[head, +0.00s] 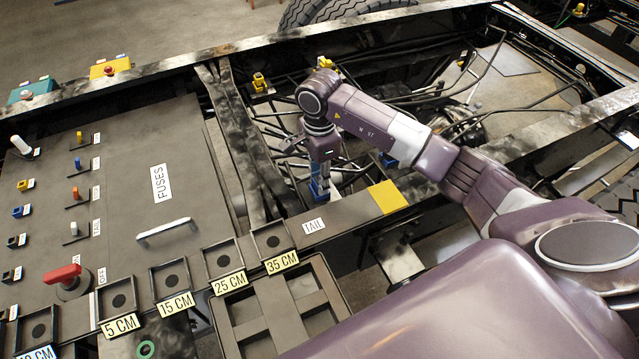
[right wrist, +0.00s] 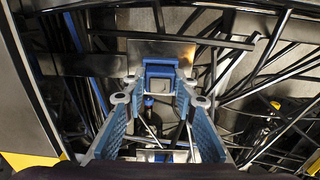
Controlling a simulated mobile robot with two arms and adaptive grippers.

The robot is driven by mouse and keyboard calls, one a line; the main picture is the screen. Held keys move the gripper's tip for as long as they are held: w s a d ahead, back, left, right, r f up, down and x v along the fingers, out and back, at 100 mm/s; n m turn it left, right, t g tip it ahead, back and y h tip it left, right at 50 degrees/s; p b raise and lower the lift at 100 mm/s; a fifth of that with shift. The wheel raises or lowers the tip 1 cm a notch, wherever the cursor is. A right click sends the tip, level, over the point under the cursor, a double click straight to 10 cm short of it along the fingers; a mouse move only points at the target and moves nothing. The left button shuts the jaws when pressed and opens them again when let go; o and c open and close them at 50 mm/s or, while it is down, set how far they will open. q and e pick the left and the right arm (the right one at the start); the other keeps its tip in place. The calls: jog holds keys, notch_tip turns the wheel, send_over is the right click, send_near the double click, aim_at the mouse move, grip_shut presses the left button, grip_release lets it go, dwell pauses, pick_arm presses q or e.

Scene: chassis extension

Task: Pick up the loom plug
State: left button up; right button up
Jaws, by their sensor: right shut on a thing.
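My right gripper (head: 318,190) reaches down from the right into the open frame, just behind the rail beside the TAIL label. In the right wrist view its two blue-padded fingers (right wrist: 158,95) are closed in on a blue and grey block-shaped piece (right wrist: 160,80), which looks like the loom plug. The piece sits between the fingertips. In the head view the gripper and the dark tubes hide most of it, and I cannot tell whether it is clear of the parts below. My left gripper is in neither view.
Black tubes (right wrist: 245,95) criss-cross the bay around the gripper. A front rail carries a yellow patch (head: 388,197) and a TAIL label (head: 314,225). A fuse panel (head: 130,180) with a red-handled switch (head: 64,275) lies left. Several labelled square sockets (head: 222,260) line the front.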

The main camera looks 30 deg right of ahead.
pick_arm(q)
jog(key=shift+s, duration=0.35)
pick_arm(e)
jog(key=shift+c, duration=1.4)
jog(key=shift+r, duration=0.2)
jog(key=shift+w+r, duration=0.1)
jog(key=shift+r, duration=0.15)
notch_tip(320, 180, up, 9)
jog(key=b, duration=0.3)
jog(key=shift+r, duration=0.15)
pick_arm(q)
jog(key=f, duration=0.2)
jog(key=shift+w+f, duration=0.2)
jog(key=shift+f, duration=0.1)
pick_arm(e)
notch_tip(320, 180, up, 10)
